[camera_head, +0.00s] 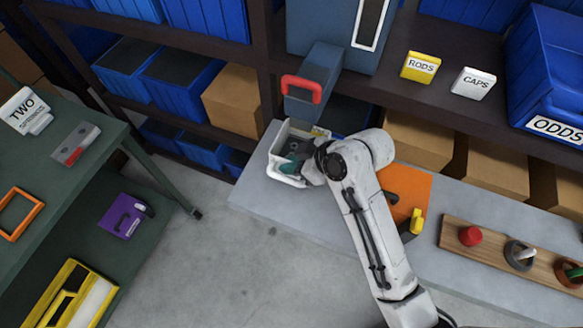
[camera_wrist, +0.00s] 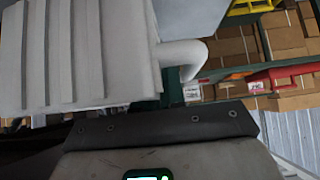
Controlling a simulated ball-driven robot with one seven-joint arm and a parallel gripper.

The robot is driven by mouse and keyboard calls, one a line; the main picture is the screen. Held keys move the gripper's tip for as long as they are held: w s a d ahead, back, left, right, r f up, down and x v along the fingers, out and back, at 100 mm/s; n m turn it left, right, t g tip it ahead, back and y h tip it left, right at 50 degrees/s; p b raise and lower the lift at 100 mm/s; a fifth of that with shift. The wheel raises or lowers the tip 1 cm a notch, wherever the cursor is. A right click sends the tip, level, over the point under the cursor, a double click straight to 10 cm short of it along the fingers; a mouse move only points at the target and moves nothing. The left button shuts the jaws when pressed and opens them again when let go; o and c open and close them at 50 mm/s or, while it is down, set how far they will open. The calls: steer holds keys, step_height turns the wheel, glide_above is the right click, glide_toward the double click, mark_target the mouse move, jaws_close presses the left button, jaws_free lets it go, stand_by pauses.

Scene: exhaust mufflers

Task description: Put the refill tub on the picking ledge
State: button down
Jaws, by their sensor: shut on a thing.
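A white tub (camera_head: 287,181), probably the refill tub, is at the left end of the grey picking ledge (camera_head: 256,192) in the head view. Something teal and dark shows inside it. My gripper (camera_head: 305,160) is at its right side, shut on it. In the wrist view the ribbed white wall of the tub (camera_wrist: 80,55) and a curved white handle-like part fill the upper left, beyond my gripper's dark jaw edge (camera_wrist: 160,125). My gripper hides part of the tub. I cannot tell whether the tub's base touches the ledge.
A blue-grey dispenser with a red handle (camera_head: 302,87) overhangs close behind the tub. An orange mat (camera_head: 408,190) and a wooden board (camera_head: 455,230) with cups lie to the right on the ledge. A green bench (camera_head: 85,150) stands left, with open floor between.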

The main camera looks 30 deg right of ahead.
steer(key=shift+f, duration=1.4)
steer(key=shift+f, duration=0.15)
steer(key=c, duration=1.2)
jaws_free()
steer(key=shift+r, duration=0.25)
steer(key=v, duration=1.2)
steer(key=shift+f, duration=0.15)
